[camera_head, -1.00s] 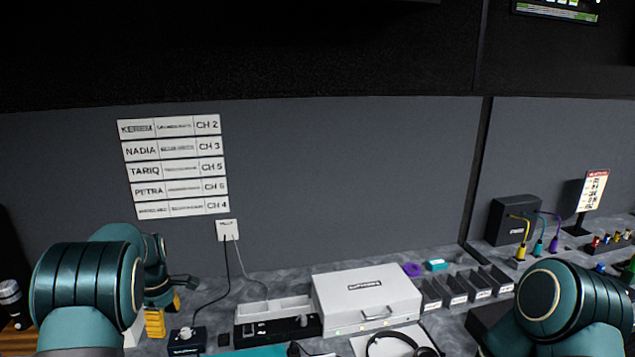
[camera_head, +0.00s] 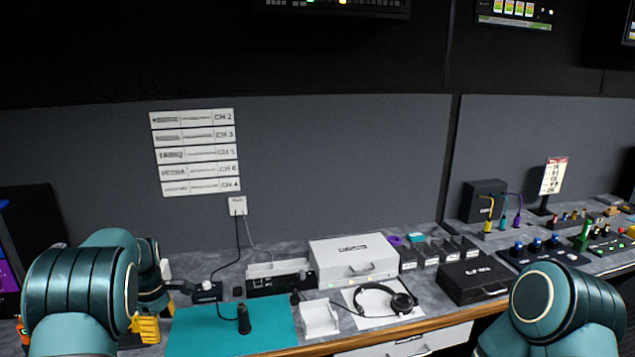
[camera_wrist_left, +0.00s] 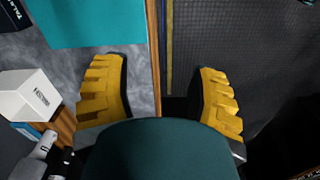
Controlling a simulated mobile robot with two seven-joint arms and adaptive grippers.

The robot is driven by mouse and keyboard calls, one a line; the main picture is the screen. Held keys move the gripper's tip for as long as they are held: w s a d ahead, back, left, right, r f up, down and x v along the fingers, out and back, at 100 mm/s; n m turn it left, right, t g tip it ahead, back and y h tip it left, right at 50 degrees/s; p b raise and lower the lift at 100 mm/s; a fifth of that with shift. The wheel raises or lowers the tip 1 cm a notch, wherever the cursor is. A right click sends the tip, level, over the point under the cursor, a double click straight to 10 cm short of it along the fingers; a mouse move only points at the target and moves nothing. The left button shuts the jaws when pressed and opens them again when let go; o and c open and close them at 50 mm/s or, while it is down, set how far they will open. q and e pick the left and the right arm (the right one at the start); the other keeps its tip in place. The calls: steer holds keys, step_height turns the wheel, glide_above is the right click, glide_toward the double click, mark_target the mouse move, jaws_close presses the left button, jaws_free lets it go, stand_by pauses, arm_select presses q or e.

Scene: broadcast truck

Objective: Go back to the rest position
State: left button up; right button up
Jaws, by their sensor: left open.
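My left gripper (camera_wrist_left: 160,95) shows in the left wrist view with its two yellow ridged fingers wide apart and nothing between them. The desk's wooden front edge passes between the fingers, with dark floor to the right of it. In the head view the left gripper (camera_head: 148,328) is low at the left, partly hidden behind my own left arm, just left of the teal mat (camera_head: 190,335). My right arm comes in at the lower right of the head view; its gripper is out of frame.
On the desk are a white case (camera_head: 353,258), a headset (camera_head: 385,300) on a white sheet, a white tray (camera_head: 320,318), a black case (camera_head: 472,280) and a dark handheld device (camera_head: 243,320). A white box (camera_wrist_left: 28,95) stands near the left gripper. The wall behind is flat.

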arm_select(q)
steer(key=s+d+f+m+h+b, duration=0.1)
steer(key=s+d+f+m, duration=0.4)
steer(key=f, duration=0.4)
steer(key=s+d+f+m+b, duration=0.1)
steer(key=s+d+f+m, duration=0.1)
steer(key=s+d+f, duration=0.55)
steer(key=s+d+f+m+t+h+b, duration=0.1)
steer(key=s+d+f+m, duration=0.2)
steer(key=s+d, duration=0.4)
steer(key=s+d+f+m+t+h, duration=0.1)
steer(key=s+d+f+m+h, duration=0.1)
steer(key=s+d+m, duration=0.4)
steer(key=shift+s+d+f+m+b, duration=0.3)
steer(key=shift+s+d+f+b, duration=0.1)
steer(key=shift+d+f, duration=0.45)
arm_select(e)
steer(key=f, duration=0.2)
steer(key=s+f, duration=0.1)
steer(key=f, duration=0.1)
steer(key=shift+a, duration=0.1)
